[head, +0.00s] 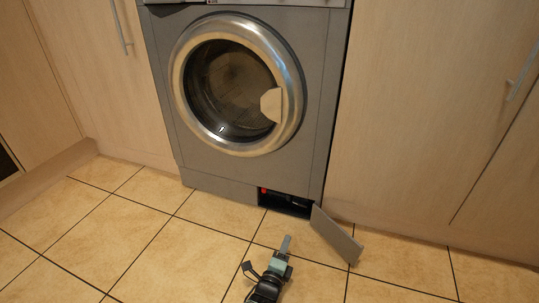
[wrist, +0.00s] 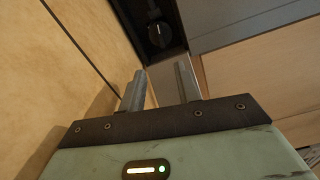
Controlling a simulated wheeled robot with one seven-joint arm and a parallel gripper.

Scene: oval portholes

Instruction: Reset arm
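My gripper (head: 285,240) is low over the tiled floor, in front of the washing machine (head: 225,174). In the wrist view its two fingers (wrist: 160,82) are apart with nothing between them, so it is open and empty. A small grey flap (head: 337,235) at the machine's bottom right hangs open, just right of my gripper. Behind it is a dark recess (head: 288,203) with a small red spot at its left. In the wrist view a round dark knob or cap (wrist: 158,35) shows inside the recess, beyond the fingertips. The fingers appear apart from it.
The round porthole door (head: 235,85) of the machine is shut. Wooden cabinets stand to the left (head: 95,75) and right (head: 425,120) of it. The tiled floor (head: 150,235) to the left of my arm is clear.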

